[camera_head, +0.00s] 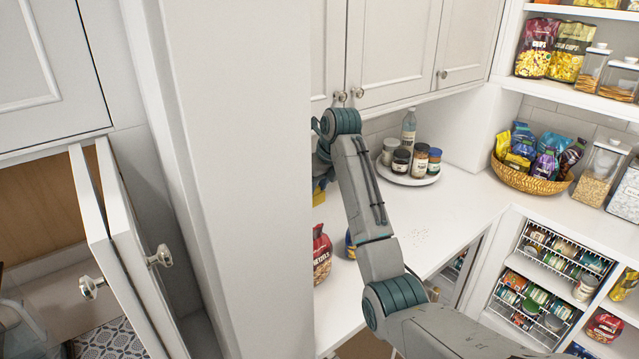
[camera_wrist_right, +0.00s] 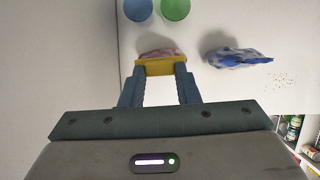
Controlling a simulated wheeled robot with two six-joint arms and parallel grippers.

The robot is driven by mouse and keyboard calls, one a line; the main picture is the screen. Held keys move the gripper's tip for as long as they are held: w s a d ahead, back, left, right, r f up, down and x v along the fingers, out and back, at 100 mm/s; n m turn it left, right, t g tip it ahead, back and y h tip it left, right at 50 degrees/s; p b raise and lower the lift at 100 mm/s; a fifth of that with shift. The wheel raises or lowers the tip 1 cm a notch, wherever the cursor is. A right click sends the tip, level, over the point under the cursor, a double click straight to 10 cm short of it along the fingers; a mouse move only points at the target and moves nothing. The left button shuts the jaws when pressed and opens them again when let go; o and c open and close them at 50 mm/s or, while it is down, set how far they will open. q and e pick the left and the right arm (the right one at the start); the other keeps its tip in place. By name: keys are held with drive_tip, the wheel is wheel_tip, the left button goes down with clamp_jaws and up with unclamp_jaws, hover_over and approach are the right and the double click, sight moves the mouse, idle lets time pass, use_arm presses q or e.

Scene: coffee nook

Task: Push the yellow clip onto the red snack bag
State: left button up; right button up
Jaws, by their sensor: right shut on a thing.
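The yellow clip (camera_wrist_right: 160,68) is between the fingertips of my right gripper (camera_wrist_right: 160,76), which is shut on it. In the head view the clip (camera_head: 319,196) shows as a small yellow patch at the edge of the white pillar. The red snack bag (camera_head: 322,255) stands on the counter below it, partly hidden by the pillar, with a gap between its top and the clip. In the right wrist view the bag's top (camera_wrist_right: 160,52) shows just beyond the clip. My left gripper is out of view.
The white pillar (camera_head: 235,180) hides the counter's left part. A blue bag (camera_wrist_right: 238,57) stands beside the red one. A round tray (camera_head: 425,180) of jars and a basket (camera_head: 535,184) stand farther back.

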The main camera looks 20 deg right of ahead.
sight(317, 200)
drive_tip(key=shift+f, duration=2.1)
drive_tip(key=shift+a+f, duration=0.1)
drive_tip(key=shift+f, duration=1.05)
drive_tip(key=shift+s+f, duration=0.1)
drive_tip(key=shift+f, duration=1.45)
idle(0.4)
drive_tip(key=o, duration=1)
